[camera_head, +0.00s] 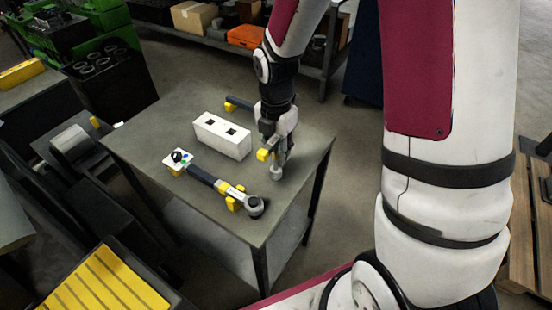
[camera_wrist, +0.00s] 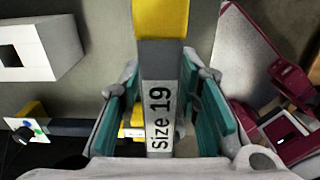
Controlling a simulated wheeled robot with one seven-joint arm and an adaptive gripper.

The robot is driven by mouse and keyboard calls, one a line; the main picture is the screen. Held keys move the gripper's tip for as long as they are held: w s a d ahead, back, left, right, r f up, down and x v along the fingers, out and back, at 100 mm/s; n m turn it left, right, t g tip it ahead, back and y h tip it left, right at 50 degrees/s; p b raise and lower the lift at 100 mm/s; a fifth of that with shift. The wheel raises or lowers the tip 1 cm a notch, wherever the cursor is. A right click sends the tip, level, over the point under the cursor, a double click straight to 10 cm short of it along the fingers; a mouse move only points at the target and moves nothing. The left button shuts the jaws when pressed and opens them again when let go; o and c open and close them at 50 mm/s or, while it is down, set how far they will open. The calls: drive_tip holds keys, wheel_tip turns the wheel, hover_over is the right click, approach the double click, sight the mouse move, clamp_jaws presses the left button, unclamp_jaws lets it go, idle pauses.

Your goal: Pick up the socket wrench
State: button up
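My gripper (camera_head: 272,158) is above the right part of the table, fingers pointing down. In the wrist view its teal finger pads (camera_wrist: 161,85) lie close along both sides of a grey bar marked "Size 19", part of a socket wrench (camera_wrist: 160,105). A yellow block (camera_wrist: 160,18) is beyond the label. In the head view this wrench's dark handle (camera_head: 240,103) sticks out behind my gripper, which hides its middle. A second wrench (camera_head: 205,178) lies in front; its round head (camera_head: 255,206) points right.
A small white card with coloured dots (camera_head: 178,160) lies at the second wrench's left end. A yellow slatted tray (camera_head: 105,285) is front left. Shelving stands behind.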

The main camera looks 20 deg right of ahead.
clamp_jaws()
drive_tip(key=shift+r, duration=0.1)
wheel_tip(320, 180, up, 10)
drive_tip(key=shift+f, duration=0.1)
idle(0.4)
idle(0.4)
